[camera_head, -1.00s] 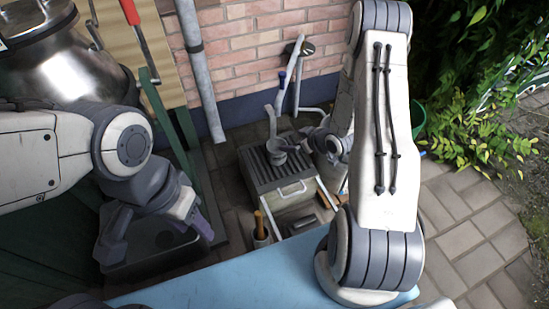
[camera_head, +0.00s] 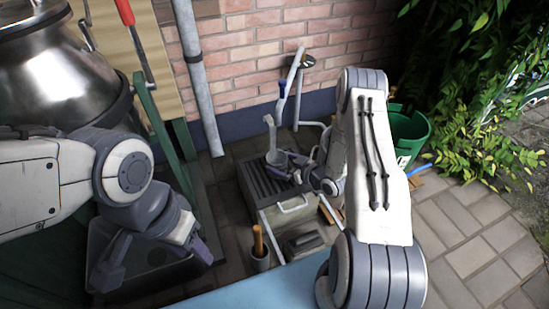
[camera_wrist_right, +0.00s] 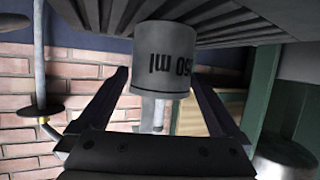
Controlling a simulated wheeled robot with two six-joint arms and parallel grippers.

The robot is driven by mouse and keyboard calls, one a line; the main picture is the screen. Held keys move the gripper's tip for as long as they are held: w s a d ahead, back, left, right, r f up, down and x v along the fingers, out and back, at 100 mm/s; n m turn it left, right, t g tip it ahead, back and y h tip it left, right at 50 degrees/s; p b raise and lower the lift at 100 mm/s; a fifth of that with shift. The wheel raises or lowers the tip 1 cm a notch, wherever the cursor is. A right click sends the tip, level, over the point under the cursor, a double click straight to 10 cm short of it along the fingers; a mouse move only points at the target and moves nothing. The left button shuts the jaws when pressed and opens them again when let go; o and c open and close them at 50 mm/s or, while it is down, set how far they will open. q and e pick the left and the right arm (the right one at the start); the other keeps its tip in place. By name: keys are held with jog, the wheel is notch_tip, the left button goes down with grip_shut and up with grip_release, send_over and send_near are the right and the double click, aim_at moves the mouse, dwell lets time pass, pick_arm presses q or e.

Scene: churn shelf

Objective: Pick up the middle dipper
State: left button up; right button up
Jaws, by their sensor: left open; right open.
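A grey metal dipper (camera_head: 277,157) with an upright handle stands on the slatted top of a low crate in the head view. In the right wrist view its cup (camera_wrist_right: 161,58), marked with "50 ml" lettering, hangs upside down in the picture. My right gripper (camera_wrist_right: 160,88) is open, with one finger on each side of the cup; contact cannot be told. In the head view this gripper (camera_head: 291,166) is beside the dipper, partly hidden by its own arm. My left gripper (camera_head: 155,262) is open and empty over a dark basin at the left.
The slatted crate (camera_head: 251,181) stands near the brick wall (camera_head: 240,60). A wooden handle sticks out of a grey pot (camera_head: 260,263) in front.

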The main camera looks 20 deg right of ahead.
aim_at(270, 158)
jog(key=b+x, duration=0.1)
jog(key=x, duration=0.1)
jog(key=shift+w+a+f+b, duration=0.2)
jog(key=shift+w+f+b, duration=0.05)
jog(key=shift+f+b, duration=0.05)
jog(key=shift+w+a, duration=0.15)
jog(key=shift+w, duration=0.3)
jog(key=c, duration=1.3)
jog(key=shift+r, duration=0.2)
jog(key=shift+c, duration=0.2)
